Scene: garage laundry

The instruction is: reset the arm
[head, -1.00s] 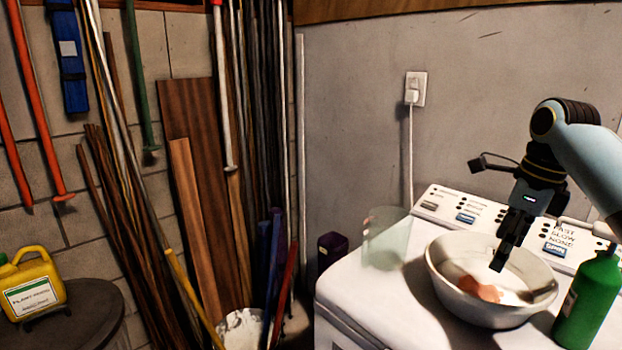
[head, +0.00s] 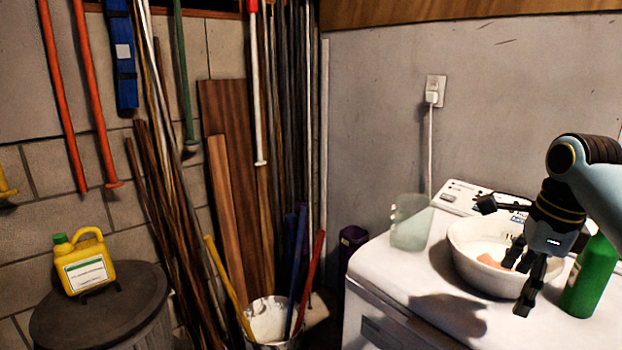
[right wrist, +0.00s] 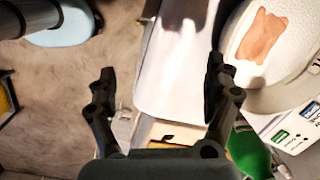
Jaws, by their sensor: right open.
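My right gripper (head: 516,288) is open, with nothing between its fingers. In the head view it hangs in front of the white bowl (head: 468,262) on the washing machine and hides part of it. In the right wrist view the gripper (right wrist: 160,70) has its fingers spread apart, and the bowl (right wrist: 296,90) is beyond the right finger. A flat orange-brown piece (head: 494,262) lies in the bowl; it also shows in the right wrist view (right wrist: 262,34). My left gripper is not in view.
A green bottle (head: 592,280) stands on the washing machine (head: 400,290), right of the gripper. A clear container (head: 410,225) stands at its back left corner. A yellow jug (head: 86,265) sits on a round dark lid (head: 120,305) at far left. Poles and boards lean against the wall.

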